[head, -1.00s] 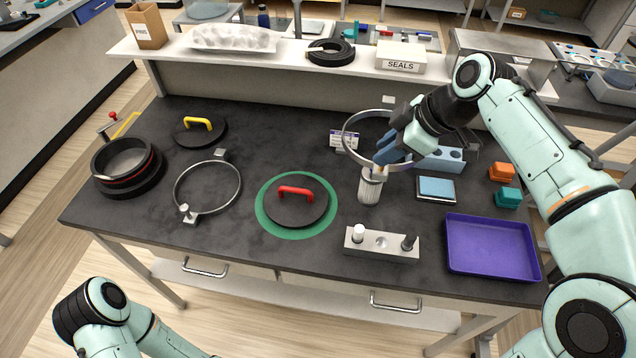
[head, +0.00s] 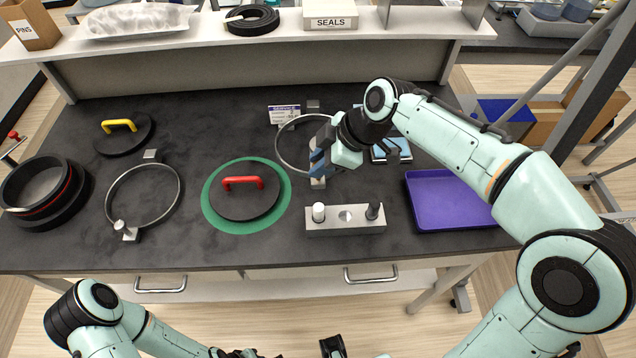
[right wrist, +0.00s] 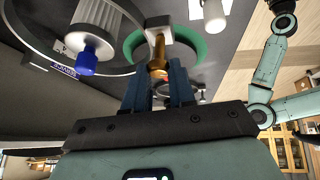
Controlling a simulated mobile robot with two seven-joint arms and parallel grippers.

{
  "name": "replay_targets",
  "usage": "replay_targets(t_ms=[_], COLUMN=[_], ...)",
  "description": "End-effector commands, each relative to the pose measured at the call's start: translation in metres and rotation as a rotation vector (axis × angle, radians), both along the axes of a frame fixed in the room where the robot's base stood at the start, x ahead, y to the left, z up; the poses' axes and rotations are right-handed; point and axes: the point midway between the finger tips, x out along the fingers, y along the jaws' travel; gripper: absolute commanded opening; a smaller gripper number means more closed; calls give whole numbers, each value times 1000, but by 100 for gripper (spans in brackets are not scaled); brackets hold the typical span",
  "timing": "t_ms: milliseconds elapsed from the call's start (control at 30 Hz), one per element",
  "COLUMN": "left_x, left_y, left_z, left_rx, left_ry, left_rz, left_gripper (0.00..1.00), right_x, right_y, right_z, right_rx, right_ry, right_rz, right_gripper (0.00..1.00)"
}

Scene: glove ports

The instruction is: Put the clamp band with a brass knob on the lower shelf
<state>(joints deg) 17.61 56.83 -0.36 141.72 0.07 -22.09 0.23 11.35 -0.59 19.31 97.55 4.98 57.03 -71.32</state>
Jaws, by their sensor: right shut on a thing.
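The clamp band with the brass knob (right wrist: 157,52) is in my right gripper (right wrist: 160,85), whose blue fingers close on the knob. In the head view this band's thin metal ring (head: 277,150) is above the right half of the bench, partly behind my right gripper (head: 320,163). I cannot tell its exact height. A second clamp band (head: 177,185), with a pale knob, lies on the bench at left. The lower shelf (head: 262,290) is a pale strip under the bench's front edge, mostly hidden. My left gripper is not clearly seen.
A red-handled lid (head: 243,203) sits on a green ring. A metal block with pegs (head: 345,228) and a purple tray (head: 450,200) are at right. A black pot (head: 45,190) and yellow-handled lid (head: 125,140) are at left. The upper shelf (head: 225,30) runs behind.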

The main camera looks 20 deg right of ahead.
Motion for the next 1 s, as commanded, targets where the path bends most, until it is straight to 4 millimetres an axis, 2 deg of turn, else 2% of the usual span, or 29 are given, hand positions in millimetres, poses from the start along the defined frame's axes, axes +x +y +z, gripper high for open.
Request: replay_targets(t_ms=[33, 100, 267, 500, 767, 800, 867, 900, 1000], left_x=[-1, -1, -2, -3, -3, -3, -3, -3, -3], left_y=[0, 0, 0, 0, 0, 0, 0, 0, 0], left_z=[-2, -3, -4, -9, -9, -9, -9, -9, -9], left_rx=[0, 0, -1, 0, 0, 0, 0, 0, 0], left_ry=[1, 1, 2, 3, 3, 3, 3, 3, 3], left_rz=[0, 0, -1, 0, 0, 0, 0, 0, 0], left_gripper=[43, 43, 43, 43, 43, 43, 43, 43, 43], right_x=[-1, 0, 0, 0, 0, 0, 0, 0, 0], right_y=[0, 0, 0, 0, 0, 0, 0, 0, 0], right_z=[-12, -21, -32, -67, -72, -73, -72, -72, -72], right_rx=[0, 0, 1, 1, 1, 1, 1, 0, 0], right_ry=[3, 1, -1, 1, -1, 1, 1, 0, 0], right_rz=[-1, 1, 0, 0, 0, 0, 0, -1, 0], right_gripper=[0, 0, 0, 0, 0, 28, 47, 50, 50])
